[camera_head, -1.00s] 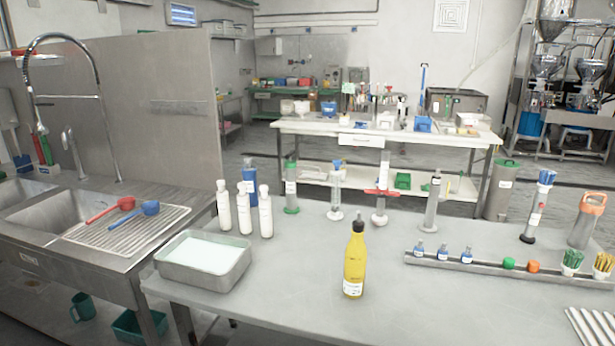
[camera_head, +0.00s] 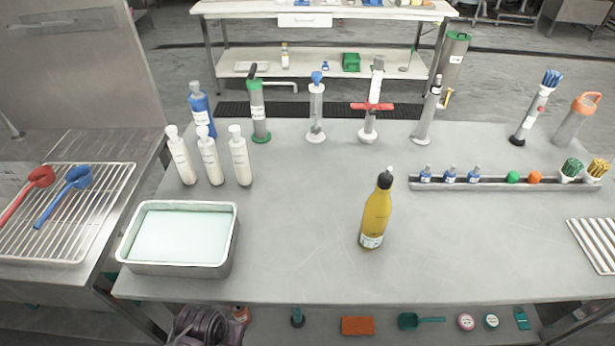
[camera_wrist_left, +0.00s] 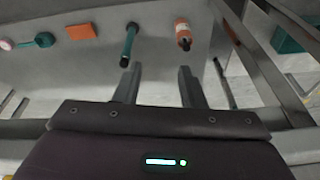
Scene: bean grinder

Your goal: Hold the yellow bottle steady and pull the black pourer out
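The yellow bottle (camera_head: 376,216) stands upright on the grey table, right of the middle in the head view. The black pourer (camera_head: 386,179) sits in its neck at the top. My left gripper (camera_wrist_left: 157,85) shows in the left wrist view with its two fingers apart and nothing between them. It is low by the shelf under the table, away from the bottle. In the head view a dark part of my left arm (camera_head: 207,328) shows at the bottom edge, below the table's front. My right gripper is in neither view.
A metal tray of pale liquid (camera_head: 180,237) stands left on the table (camera_head: 300,265), with white bottles (camera_head: 209,158) behind it. A rack (camera_head: 490,184) with small bottles lies right of the yellow bottle. The table around the yellow bottle is clear. Several items lie on the lower shelf.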

